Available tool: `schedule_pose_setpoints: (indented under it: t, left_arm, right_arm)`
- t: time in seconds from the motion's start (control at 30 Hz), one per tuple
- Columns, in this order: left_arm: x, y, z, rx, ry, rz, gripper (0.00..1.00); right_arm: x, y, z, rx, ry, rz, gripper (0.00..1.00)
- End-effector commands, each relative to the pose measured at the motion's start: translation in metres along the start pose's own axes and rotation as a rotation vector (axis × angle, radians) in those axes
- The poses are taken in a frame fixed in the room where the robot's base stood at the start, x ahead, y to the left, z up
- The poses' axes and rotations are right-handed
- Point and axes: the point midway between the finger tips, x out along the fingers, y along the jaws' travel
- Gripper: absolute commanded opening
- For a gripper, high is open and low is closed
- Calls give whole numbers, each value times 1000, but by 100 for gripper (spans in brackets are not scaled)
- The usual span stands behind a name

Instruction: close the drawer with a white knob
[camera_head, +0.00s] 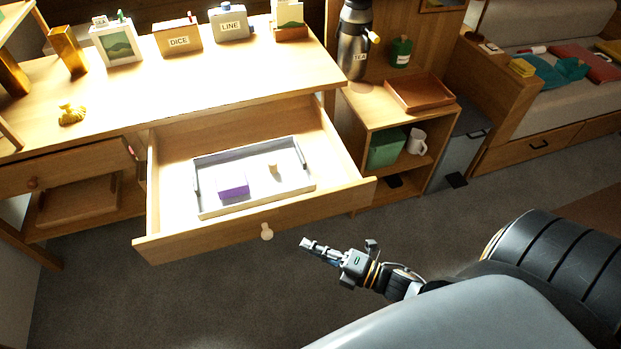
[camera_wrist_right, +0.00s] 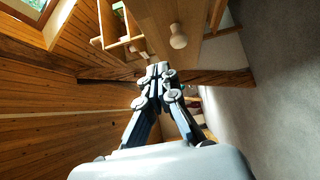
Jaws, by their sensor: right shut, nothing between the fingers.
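My left gripper is not in view.
The desk top (camera_head: 200,85) carries boxes, a picture and a gold figure. A second drawer with a brown knob (camera_head: 33,183) is at the left. A shelf unit (camera_head: 380,115) stands right of the drawer. The floor (camera_head: 200,300) in front is clear.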

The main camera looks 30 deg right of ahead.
Motion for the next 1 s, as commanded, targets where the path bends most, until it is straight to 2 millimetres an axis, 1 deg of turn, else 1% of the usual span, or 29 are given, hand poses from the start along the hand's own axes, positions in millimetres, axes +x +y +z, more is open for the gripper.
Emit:
schedule_pose_setpoints:
  t: [0.03,0.1,0.3,0.4,0.5,0.63,1.0]
  left_arm:
    - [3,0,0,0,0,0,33]
    - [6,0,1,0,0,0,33]
    - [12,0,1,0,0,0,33]
    - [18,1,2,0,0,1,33]
    - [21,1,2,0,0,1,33]
    - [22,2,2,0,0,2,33]
    - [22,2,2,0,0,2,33]
  right_arm:
    - [13,0,0,-1,1,5,0]
    - [28,-1,0,0,1,5,0]
    - [70,-1,0,1,0,4,0]
    - [80,-2,14,-1,-1,0,0]
    - [89,-2,21,1,-1,1,0]
    - [94,-2,27,3,-2,-1,0]
    - [95,-1,29,4,-2,-2,0]
